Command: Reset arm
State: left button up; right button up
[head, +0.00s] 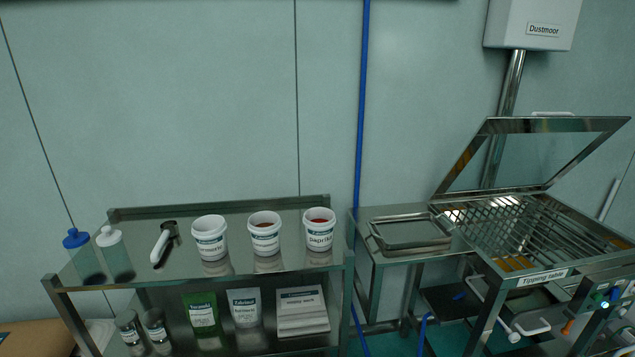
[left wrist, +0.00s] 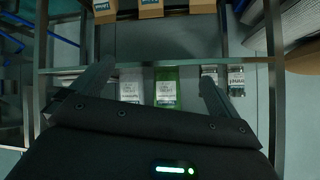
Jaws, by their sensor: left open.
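My left gripper (left wrist: 156,72) shows in the left wrist view with its two dark fingers spread apart and nothing between them. Beyond the fingers are a green pouch (left wrist: 166,88) and a pale pouch (left wrist: 131,86). Neither arm shows in the head view, and my right gripper is in neither view.
A steel trolley (head: 150,281) holds three labelled tubs, including paprika (head: 319,230), a black-and-white handled tool (head: 164,244) and two capped bottles. Pouches and jars stand on its lower shelf. At right, a tray (head: 410,232) sits beside the open-lidded tipping table (head: 541,279). Cardboard boxes (left wrist: 150,9) show in the left wrist view.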

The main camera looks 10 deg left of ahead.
pick_arm(q)
jog(key=s+d+f+g+h, duration=0.1)
jog(key=s+d+f+g, duration=0.15)
jog(key=s+f, duration=0.5)
jog(key=s+d+f+g, duration=0.2)
jog(key=s+d+f, duration=0.2)
jog(key=s+f, duration=0.35)
jog(key=s+d+f+g, duration=0.1)
jog(key=s+d+f, duration=0.1)
jog(key=s+d, duration=0.2)
jog(key=s+d+f+m+g, duration=0.1)
jog(key=s+d+f+g, duration=0.1)
jog(key=s, duration=0.5)
jog(key=s+d+f+m+g+h, duration=0.1)
jog(key=s+d+f, duration=0.3)
jog(key=s+d, duration=0.2)
jog(key=shift+s+f, duration=0.2)
jog(key=shift+s, duration=0.1)
jog(key=shift+g, duration=0.25)
